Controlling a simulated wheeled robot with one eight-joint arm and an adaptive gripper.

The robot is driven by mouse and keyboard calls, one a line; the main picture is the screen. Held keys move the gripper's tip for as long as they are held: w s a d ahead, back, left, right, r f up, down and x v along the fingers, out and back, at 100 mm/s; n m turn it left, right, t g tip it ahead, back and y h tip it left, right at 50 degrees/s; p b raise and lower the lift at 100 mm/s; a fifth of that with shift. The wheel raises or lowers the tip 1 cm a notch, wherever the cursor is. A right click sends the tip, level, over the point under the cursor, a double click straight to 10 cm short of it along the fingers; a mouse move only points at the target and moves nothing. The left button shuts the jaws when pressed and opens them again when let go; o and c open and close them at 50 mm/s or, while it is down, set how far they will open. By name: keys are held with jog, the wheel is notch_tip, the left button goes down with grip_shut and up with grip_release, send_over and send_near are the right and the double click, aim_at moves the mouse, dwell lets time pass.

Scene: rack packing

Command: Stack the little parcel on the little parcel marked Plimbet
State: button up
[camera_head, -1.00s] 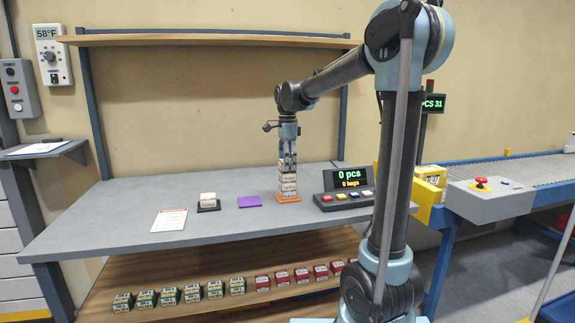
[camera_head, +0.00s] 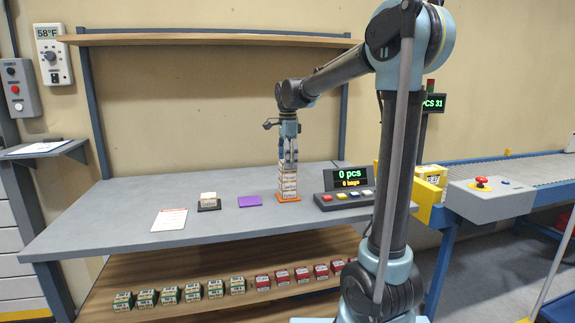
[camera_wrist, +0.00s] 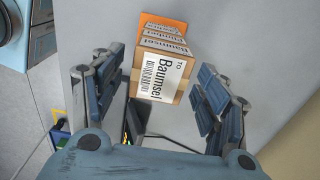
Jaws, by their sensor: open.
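The little parcels stand in an upright stack (camera_head: 288,186) on an orange mat (camera_head: 282,202) on the grey bench. In the wrist view the top parcel (camera_wrist: 158,77) is a brown box with a white label reading "TO Baumsel" and a barcode. Just below it, a parcel (camera_wrist: 163,36) shows a partly hidden label that seems to read Plimbet. My gripper (camera_head: 289,160) is directly above the stack, pointing down. In the wrist view my gripper (camera_wrist: 155,95) is open, its fingers spread to the left and right of the top parcel with gaps on both sides.
A paper sheet (camera_head: 169,219) lies further left. A button panel (camera_head: 344,198) with a display stands close on the right. Boxes line the lower shelf (camera_head: 250,297).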

notch_tip(320, 180, up, 11)
dwell(0.4)
jog(key=s+d+f+n+t, duration=0.1)
jog(key=s+d+f+n, duration=0.35)
jog(key=s+d, duration=0.3)
jog(key=s+d+f+n, duration=0.3)
jog(key=s+d+f, duration=0.3)
jog(key=s+d, duration=0.15)
jog(key=s+d+f+n, duration=0.3)
jog(key=s+f, duration=0.5)
jog(key=f, duration=0.2)
jog(key=s+d+f+n+t, duration=0.1)
jog(key=s+d+f+n, duration=0.2)
jog(key=s+f, duration=0.6)
jog(key=shift+d+f+n, duration=0.2)
jog(key=shift+f+n, duration=0.4)
jog(key=shift+n, duration=0.15)
jog(key=shift+w, duration=0.1)
